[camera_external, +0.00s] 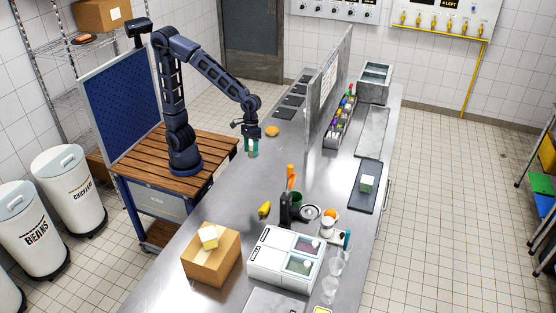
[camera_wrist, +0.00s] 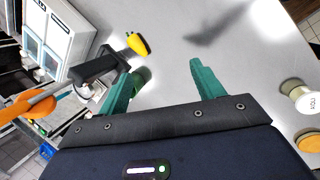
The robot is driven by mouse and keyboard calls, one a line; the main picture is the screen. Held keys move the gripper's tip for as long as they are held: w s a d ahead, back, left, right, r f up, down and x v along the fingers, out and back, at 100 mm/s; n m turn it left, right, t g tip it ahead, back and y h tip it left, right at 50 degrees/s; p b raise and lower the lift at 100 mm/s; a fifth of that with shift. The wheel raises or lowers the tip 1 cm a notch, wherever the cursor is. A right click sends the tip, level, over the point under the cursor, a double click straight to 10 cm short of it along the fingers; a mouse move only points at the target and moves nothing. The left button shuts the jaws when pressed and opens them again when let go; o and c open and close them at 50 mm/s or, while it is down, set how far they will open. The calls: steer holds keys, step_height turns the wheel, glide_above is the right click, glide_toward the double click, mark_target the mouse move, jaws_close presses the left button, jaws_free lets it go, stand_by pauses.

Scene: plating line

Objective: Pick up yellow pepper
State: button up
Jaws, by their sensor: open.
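The yellow pepper (camera_external: 264,209) lies on the steel counter (camera_external: 215,222), left of a dark upright stand. In the wrist view the yellow pepper (camera_wrist: 138,44) shows beyond the fingertips, towards the left finger, with its green stem end pointing up-left. My gripper (camera_external: 251,152) hangs above the counter, well behind the pepper in the external view. Its two green fingers are apart and nothing is between them; the gripper also shows in the wrist view (camera_wrist: 160,75). The pepper is apart from both fingers.
A dark stand (camera_external: 285,208) and an orange item (camera_external: 291,172) are close to the pepper. A white two-lidded container (camera_external: 286,260) and a cardboard box (camera_external: 211,256) stand in front. A round orange-brown item (camera_external: 272,131) lies behind my gripper. Counter left of the pepper is clear.

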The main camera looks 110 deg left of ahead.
steer(key=w+d+f+n+g, duration=0.1)
steer(key=w+d+f+n, duration=0.55)
steer(key=w+f, duration=0.6)
glide_above(265, 205)
steer(key=a, duration=0.2)
steer(key=shift+h, duration=0.4)
steer(key=f, duration=0.5)
steer(key=shift+w+f, duration=0.15)
steer(key=shift+w, duration=0.1)
steer(key=shift+s+x, duration=0.15)
steer(key=shift+x, duration=1.15)
steer(key=shift+s+x, duration=0.15)
steer(key=shift+x, duration=1.15)
steer(key=shift+a, duration=0.1)
steer(key=shift+c, duration=0.5)
steer(key=c, duration=1)
